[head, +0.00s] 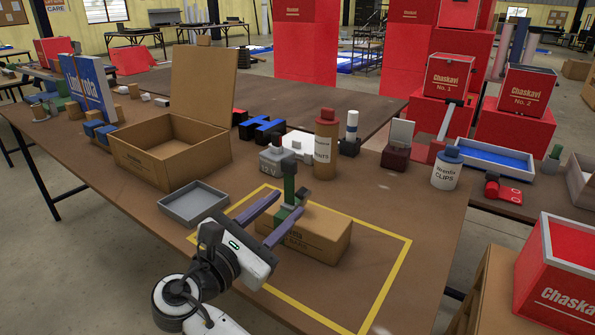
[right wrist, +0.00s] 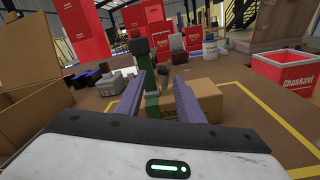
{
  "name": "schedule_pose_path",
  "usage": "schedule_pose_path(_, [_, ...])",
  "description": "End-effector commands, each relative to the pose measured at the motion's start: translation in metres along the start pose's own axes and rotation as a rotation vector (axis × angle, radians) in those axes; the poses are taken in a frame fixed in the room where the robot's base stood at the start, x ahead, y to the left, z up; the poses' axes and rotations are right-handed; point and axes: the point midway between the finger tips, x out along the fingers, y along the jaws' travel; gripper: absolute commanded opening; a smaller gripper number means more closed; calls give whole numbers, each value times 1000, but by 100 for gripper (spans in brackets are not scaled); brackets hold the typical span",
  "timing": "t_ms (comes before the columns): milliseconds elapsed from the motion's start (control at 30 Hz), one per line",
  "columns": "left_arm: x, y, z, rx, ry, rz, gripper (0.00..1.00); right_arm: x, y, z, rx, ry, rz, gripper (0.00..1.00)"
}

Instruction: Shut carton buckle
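A closed brown carton (head: 325,235) lies inside the yellow taped outline on the table. It also shows in the right wrist view (right wrist: 206,98). A green buckle (head: 289,186) stands upright at the carton's left end, with a dark grey top piece. In the right wrist view the green buckle (right wrist: 152,88) shows between my fingers. My right gripper (head: 290,204) is open, its two purple fingers reaching to either side of the buckle's lower part. I cannot tell whether either finger touches it. The fingers partly hide the carton's near end. My left gripper is not in view.
An open cardboard box (head: 175,152) and a grey tray (head: 193,204) stand left of the carton. A grey block (head: 277,162), a brown canister (head: 326,150) and a white canister (head: 446,170) stand behind it. The taped area (head: 375,285) right of the carton is clear.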

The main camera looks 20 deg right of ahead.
Motion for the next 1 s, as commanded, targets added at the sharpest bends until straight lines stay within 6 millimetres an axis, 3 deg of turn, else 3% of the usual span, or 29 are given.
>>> schedule_pose_path(267, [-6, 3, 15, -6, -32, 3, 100, 44, 0, 2, -1, -3, 0, 34])
schedule_pose_path(500, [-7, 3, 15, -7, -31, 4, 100, 83, 0, 1, 0, -2, 0, 34])
schedule_pose_path(700, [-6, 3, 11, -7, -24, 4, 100, 98, 0, 0, 0, 0, 0, 34])
schedule_pose_path(1000, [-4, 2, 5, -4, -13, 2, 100, 100, 0, 0, 1, 0, 1, 31])
